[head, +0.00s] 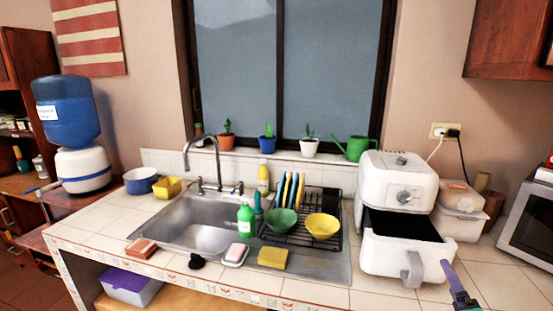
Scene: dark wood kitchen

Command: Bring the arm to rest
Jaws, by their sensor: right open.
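My right gripper (459,285) shows at the lower right edge, with a purple finger pointing up beside the handle of the white air fryer (398,185). The gripper is open and I see nothing held in it. I cannot tell whether the finger touches the fryer. The fryer's drawer (392,256) is pulled out toward me, showing a dark inside. My left gripper is not in view.
A sink (200,222) and a dish rack (300,234) with green and yellow bowls lie left of the fryer. A white container (459,222) and a microwave (533,225) stand to its right. Bare tiles (508,285) show at the counter's front right.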

